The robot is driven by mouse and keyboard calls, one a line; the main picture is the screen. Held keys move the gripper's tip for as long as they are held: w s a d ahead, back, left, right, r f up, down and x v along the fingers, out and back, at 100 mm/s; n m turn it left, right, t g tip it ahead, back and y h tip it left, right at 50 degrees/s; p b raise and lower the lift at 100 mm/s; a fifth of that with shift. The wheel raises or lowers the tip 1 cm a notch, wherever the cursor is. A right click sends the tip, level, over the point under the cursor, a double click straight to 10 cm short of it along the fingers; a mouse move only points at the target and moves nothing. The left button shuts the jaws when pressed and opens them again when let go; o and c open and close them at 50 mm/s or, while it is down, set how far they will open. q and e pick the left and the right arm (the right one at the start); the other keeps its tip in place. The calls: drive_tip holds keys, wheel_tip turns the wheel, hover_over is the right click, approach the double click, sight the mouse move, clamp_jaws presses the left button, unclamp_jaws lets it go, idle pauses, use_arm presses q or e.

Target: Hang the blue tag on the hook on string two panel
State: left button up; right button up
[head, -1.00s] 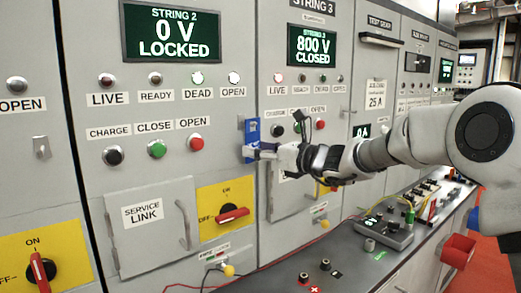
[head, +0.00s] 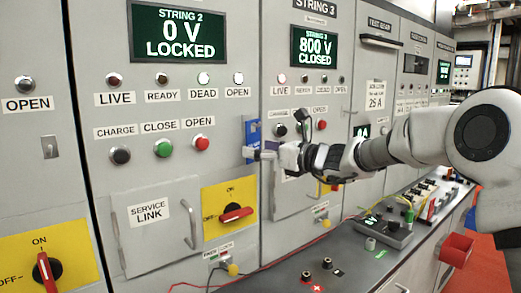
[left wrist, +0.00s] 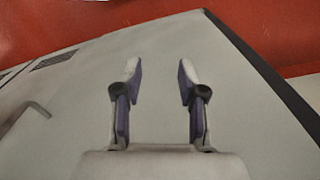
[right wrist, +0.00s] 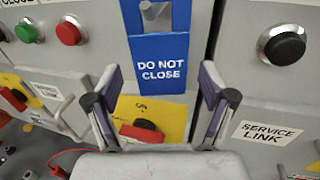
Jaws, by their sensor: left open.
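The blue tag (head: 253,133), lettered "DO NOT CLOSE", hangs upright at the right edge of the string two panel (head: 140,75). In the right wrist view the tag (right wrist: 160,62) has a cut-out at its top, with the metal hook (right wrist: 152,9) showing through it. My right gripper (head: 258,154) is at the tag's lower part. In the right wrist view its fingers (right wrist: 161,82) are spread, one on each side of the tag, with gaps visible. My left gripper (left wrist: 160,75) is open and empty, away from the panels.
A similar bare hook (head: 48,147) is on the panel to the left. Push buttons, a red-handled rotary switch (head: 236,214) and the service link door (head: 150,225) surround the tag area. A bench (head: 300,265) with devices and cables runs below.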

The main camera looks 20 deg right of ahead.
drive_tip(key=v, duration=1.2)
